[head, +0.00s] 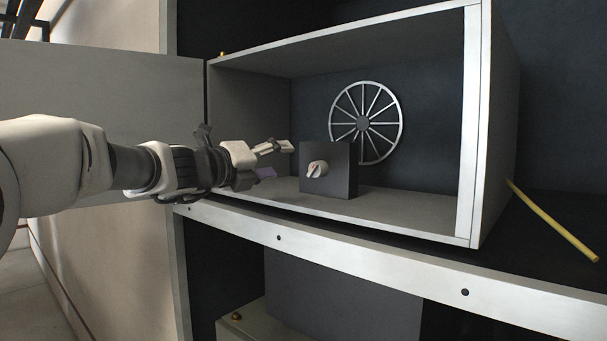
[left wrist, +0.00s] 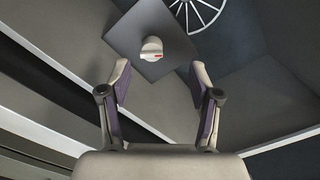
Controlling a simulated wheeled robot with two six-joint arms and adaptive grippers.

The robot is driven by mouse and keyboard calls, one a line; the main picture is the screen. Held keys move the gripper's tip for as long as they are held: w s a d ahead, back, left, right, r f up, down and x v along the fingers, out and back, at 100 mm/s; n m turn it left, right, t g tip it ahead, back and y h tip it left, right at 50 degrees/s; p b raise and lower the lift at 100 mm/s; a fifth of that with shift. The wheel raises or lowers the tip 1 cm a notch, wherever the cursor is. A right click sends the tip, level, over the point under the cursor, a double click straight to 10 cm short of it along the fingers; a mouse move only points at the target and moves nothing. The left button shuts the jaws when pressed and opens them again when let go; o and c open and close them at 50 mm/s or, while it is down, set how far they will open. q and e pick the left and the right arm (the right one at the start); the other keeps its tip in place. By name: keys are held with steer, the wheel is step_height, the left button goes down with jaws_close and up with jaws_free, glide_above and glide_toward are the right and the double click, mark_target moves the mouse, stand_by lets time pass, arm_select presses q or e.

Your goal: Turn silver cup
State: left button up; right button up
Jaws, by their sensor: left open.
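A dark box (head: 341,176) stands on the floor of the open cabinet, with a pale silver knob-like cup (head: 317,169) on its front face. In the left wrist view the box (left wrist: 128,35) and the cup (left wrist: 151,48) lie just beyond the fingertips; the cup carries a small red mark. My left gripper (head: 279,160) reaches into the cabinet opening from the left, with its fingers spread. The left gripper (left wrist: 159,78) is empty, and the cup sits ahead of the gap between its fingers, apart from them. My right gripper is out of view.
A spoked wheel (head: 366,122) is on the cabinet's back wall behind the box. The cabinet's bright right frame (head: 468,120) and lower ledge (head: 370,262) border the opening. An open door panel (head: 110,88) is at left. A yellow rod (head: 553,221) sticks out at right.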

mark_target(310, 170)
arm_select(q)
steer(key=shift+n, duration=0.6)
steer(key=w+d+f, duration=0.1)
steer(key=d+f+b, duration=0.1)
steer(key=shift+w+d+f, duration=0.35)
steer(key=shift+w, duration=0.05)
steer(key=p+x, duration=0.1)
steer(key=x, duration=0.1)
steer(key=p+x, duration=0.3)
steer(key=x, duration=0.1)
steer(key=shift+w+d+r, duration=0.15)
steer(key=shift+w+r, duration=0.15)
steer(key=shift+w+d+f+p, duration=0.15)
steer(key=shift+w+d+p, duration=0.05)
steer(key=shift+w+p, duration=0.1)
steer(key=shift+w+d+f, duration=0.1)
steer(key=shift+f, duration=0.05)
steer(key=c, duration=1.1)
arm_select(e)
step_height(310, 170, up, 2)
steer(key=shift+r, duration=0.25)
